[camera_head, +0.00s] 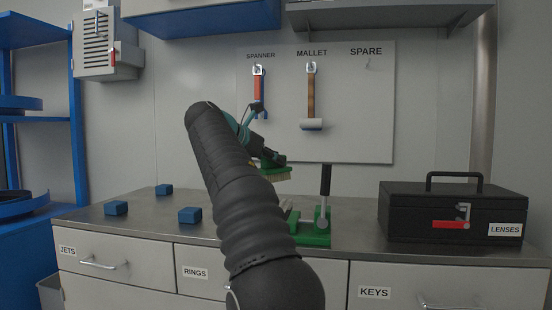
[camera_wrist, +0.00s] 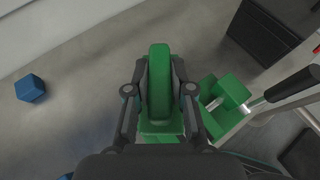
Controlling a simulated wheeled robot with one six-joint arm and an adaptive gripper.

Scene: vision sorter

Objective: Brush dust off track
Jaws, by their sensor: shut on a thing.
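My gripper (camera_head: 262,152) is shut on a green brush (camera_head: 276,174) with pale bristles pointing down, held above the counter. In the wrist view the green brush handle (camera_wrist: 160,95) stands between the two fingers of my gripper (camera_wrist: 160,68); its bristles are hidden there. A green device (camera_head: 311,240) with an upright black-handled lever (camera_head: 325,182) stands on the counter, just right of and below the brush. In the wrist view the green device (camera_wrist: 230,93) is right of my gripper. My arm hides part of it in the head view. I cannot make out the track surface or any dust.
Several blue cubes (camera_head: 190,215) lie on the left of the counter (camera_head: 145,215). A black LENSES toolbox (camera_head: 452,215) stands on the right. A spanner (camera_head: 258,88) and mallet (camera_head: 311,95) hang on the back board (camera_head: 350,135). A shelf (camera_head: 390,15) overhangs above.

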